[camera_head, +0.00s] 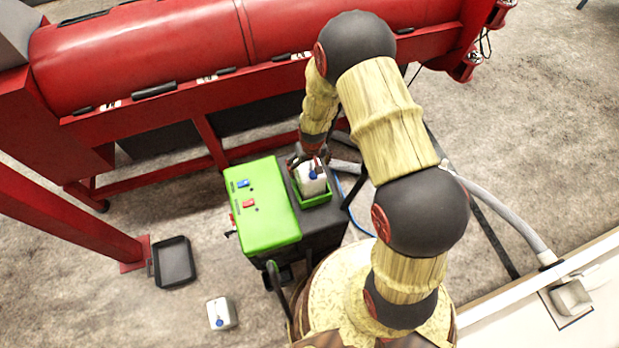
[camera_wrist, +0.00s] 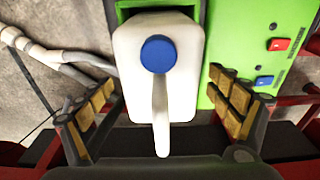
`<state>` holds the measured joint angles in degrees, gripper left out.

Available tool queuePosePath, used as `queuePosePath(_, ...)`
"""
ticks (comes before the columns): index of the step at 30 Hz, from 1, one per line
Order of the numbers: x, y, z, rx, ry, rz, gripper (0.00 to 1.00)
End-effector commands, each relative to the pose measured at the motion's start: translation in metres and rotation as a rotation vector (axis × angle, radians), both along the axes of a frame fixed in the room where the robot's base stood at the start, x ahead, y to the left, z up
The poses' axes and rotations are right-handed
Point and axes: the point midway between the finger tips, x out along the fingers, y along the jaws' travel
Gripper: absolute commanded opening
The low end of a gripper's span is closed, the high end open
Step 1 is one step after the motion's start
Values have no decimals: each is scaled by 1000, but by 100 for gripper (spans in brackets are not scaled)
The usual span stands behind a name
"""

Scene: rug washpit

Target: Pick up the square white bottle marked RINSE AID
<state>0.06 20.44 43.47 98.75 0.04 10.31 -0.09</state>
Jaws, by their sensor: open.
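A square white bottle (camera_head: 311,178) with a blue cap stands in a green tray (camera_head: 318,199) on the dark end of a green-topped machine. In the wrist view the white bottle (camera_wrist: 178,45) and its light handle fill the middle. My gripper (camera_wrist: 165,108) is open, with one padded finger on each side of the bottle and gaps between. In the head view my gripper (camera_head: 308,158) is at the bottle's far side. A second white bottle (camera_head: 221,313) with a blue cap is on the floor. No RINSE AID marking is readable on either bottle.
The green machine top (camera_head: 262,205) with blue and red switches adjoins the tray. A large red drum machine (camera_head: 150,55) stands behind. A black tray (camera_head: 174,262) lies on the floor. A grey hose (camera_head: 500,208) and a blue hose run at the right.

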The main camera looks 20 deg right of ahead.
Motion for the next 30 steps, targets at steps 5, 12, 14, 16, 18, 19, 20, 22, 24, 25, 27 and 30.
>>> queuePosePath(5, 0, 1, -31, 0, 3, 0, 91)
queuePosePath(12, 2, 1, -37, 0, 1, 0, 91)
queuePosePath(14, 2, 1, -37, 0, 1, 0, 91)
queuePosePath(16, 2, 1, -37, 0, 1, 0, 88)
queuePosePath(18, 2, 1, -37, 0, 1, 0, 84)
queuePosePath(19, 2, 1, -37, 0, 1, 0, 82)
queuePosePath(20, 2, 1, -37, 0, 1, 0, 80)
queuePosePath(22, 2, 1, -37, 0, 2, 0, 76)
queuePosePath(24, 2, 1, -37, 0, 2, 0, 72)
queuePosePath(25, 2, 1, -37, 0, 2, 0, 70)
queuePosePath(27, 2, 1, -37, 0, 2, 0, 66)
queuePosePath(30, 2, 1, -37, 0, 2, 0, 61)
